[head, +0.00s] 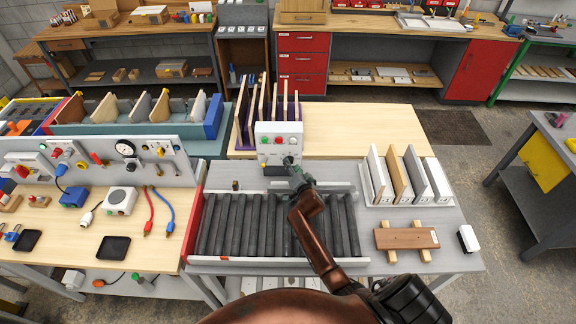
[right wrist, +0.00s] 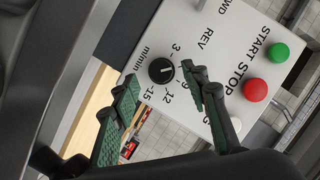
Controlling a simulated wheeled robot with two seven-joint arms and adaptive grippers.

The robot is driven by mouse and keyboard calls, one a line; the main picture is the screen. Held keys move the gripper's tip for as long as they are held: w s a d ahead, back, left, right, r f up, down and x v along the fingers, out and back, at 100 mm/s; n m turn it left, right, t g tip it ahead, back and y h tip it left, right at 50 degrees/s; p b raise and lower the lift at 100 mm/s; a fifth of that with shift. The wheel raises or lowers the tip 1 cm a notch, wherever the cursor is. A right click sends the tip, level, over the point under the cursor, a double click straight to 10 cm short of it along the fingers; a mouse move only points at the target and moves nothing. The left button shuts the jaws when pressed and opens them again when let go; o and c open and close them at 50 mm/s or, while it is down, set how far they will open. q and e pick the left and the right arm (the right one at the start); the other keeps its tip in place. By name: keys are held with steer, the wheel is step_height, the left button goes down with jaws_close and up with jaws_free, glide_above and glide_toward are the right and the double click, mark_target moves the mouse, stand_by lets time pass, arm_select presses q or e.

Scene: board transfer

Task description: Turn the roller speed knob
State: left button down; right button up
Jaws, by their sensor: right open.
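The white control box (head: 279,138) stands at the back edge of the roller conveyor. The black roller speed knob (right wrist: 160,70) shows in the right wrist view, on a printed m/min scale with a small white mark on its face. In the head view my right gripper (head: 294,166) is in front of the box's lower right part and hides the knob. In the right wrist view the gripper (right wrist: 160,77) is open, its green-padded fingertips on either side of the knob. Contact cannot be made out. My left gripper is not in view.
A green START button (right wrist: 279,51) and a red STOP button (right wrist: 255,89) sit close to the right finger. The conveyor rollers (head: 240,225) are bare. Upright boards stand in a rack (head: 268,108) behind the box and in a white rack (head: 442,197) at right.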

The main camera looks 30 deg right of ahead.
steer(key=shift+x, duration=0.9)
steer(key=c, duration=1.1)
steer(key=shift+a, duration=0.4)
jaws_close()
steer(key=shift+d+r, duration=0.15)
steer(key=shift+d, duration=0.05)
